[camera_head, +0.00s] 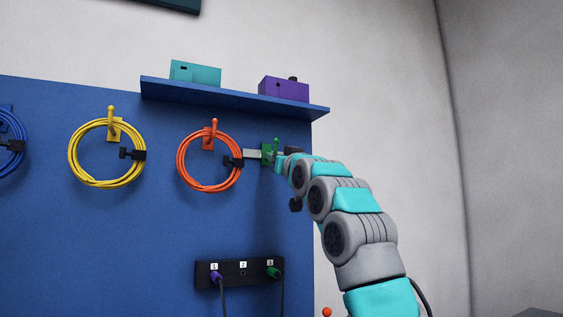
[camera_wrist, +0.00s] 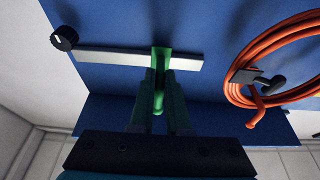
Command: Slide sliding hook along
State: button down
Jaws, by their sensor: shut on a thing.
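The sliding hook (camera_head: 266,154) is green and sits on a short pale metal rail (camera_head: 251,154) fixed to the blue wall panel. The fingers hide part of the hook. In the head view my gripper and wrist cover the right part of the rail.
A coiled orange cable (camera_head: 183,165) hangs just left of the rail, with a black plug (camera_head: 232,161) close to it. A blue shelf (camera_head: 225,97) with two boxes is above. A black knob (camera_head: 296,204) sits below right. A black socket strip (camera_head: 240,281) is lower down.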

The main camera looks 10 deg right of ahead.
jog(key=shift+s+a+b, duration=0.2)
jog(key=shift+s+a, duration=0.05)
jog(key=shift+a, duration=0.55)
jog(key=shift+s+a+b, duration=0.2)
jog(key=shift+s+a, duration=0.05)
jog(key=shift+a, duration=0.5)
jog(key=c, duration=0.8)
grip_release()
jog(key=shift+b+v, duration=2.3)
jog(key=shift+v, duration=1.6)
jog(key=shift+r, duration=0.1)
